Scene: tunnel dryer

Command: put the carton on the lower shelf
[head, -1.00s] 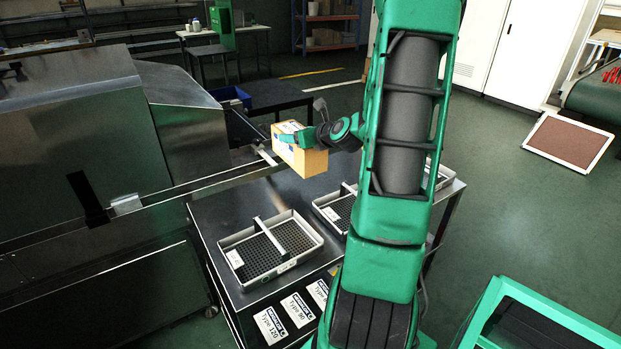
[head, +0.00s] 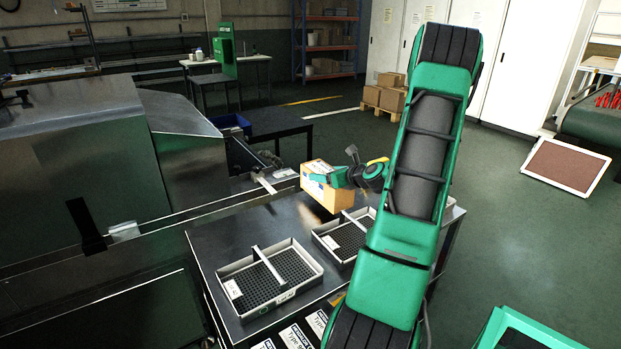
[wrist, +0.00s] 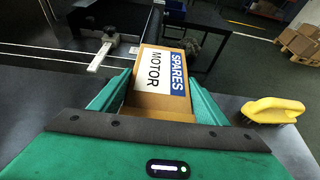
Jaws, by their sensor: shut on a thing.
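The carton (head: 322,195) is a brown box with a white and blue label. In the wrist view the carton (wrist: 160,82) reads "SPARES MOTOR". My gripper (head: 328,177) is shut on it, with one green finger along each side, also in the wrist view (wrist: 162,97). The carton is at the far part of the steel table (head: 212,240), by the trays; I cannot tell whether it touches the top. A blue and orange rack (head: 331,18) with several shelves stands at the back. Which shelf is the lower one meant is not clear.
Two grey trays, one at left (head: 232,268) and one at right (head: 322,232), lie on the table. A yellow brush (wrist: 272,110) lies right of my gripper. A steel machine (head: 70,150) with rails borders the left.

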